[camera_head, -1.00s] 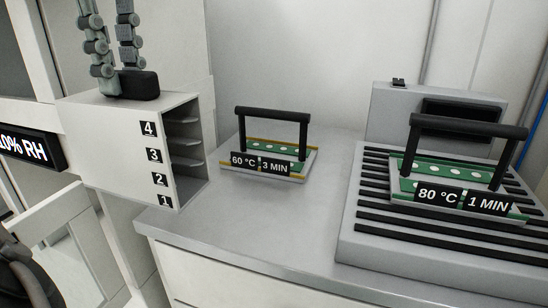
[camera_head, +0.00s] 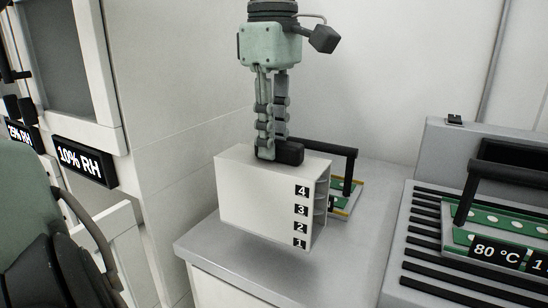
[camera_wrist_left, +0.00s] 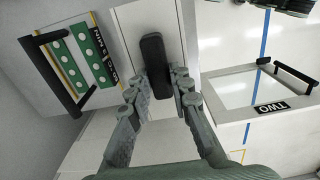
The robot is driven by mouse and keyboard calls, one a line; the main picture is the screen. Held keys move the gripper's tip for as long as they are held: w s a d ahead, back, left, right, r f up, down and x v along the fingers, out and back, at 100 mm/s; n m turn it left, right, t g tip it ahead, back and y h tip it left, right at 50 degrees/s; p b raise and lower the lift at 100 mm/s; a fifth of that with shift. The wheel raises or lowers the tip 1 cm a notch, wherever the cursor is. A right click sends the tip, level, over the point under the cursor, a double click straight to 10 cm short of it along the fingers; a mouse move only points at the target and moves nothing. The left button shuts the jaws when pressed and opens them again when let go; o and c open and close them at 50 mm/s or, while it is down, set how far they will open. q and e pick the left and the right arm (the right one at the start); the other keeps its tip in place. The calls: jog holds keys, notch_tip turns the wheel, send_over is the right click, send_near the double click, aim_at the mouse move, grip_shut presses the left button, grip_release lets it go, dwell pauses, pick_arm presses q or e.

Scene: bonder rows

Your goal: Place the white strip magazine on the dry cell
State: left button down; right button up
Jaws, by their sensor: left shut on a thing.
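The white strip magazine (camera_head: 258,200) is a white box with slots numbered 1 to 4 and a black handle (camera_head: 289,152) on top. My left gripper (camera_head: 273,148) comes down from above and is shut on that handle, with the box upright. In the left wrist view the fingers (camera_wrist_left: 160,86) flank the handle (camera_wrist_left: 154,60) over the white top. The box appears at the counter's left front corner; I cannot tell if it touches. A "10% RH" sign (camera_head: 80,160) is at the left; which surface is the dry cell is unclear. My right gripper is out of view.
A black-handled green strip carrier (camera_head: 345,190) stands close behind the magazine, partly hidden. An "80 °C" carrier (camera_head: 492,250) sits on the ribbed grey plate (camera_head: 425,240) at right. The grey counter (camera_head: 215,248) is bare at its left front. A "25% RH" sign (camera_head: 20,133) is at far left.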

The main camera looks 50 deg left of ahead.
aim_at(274, 163)
pick_arm(q)
jog(key=shift+w+f, duration=0.1)
jog(key=shift+f, duration=1.95)
jog(key=shift+f, duration=0.1)
jog(key=c, duration=1.4)
grip_release()
jog(key=shift+o, duration=0.2)
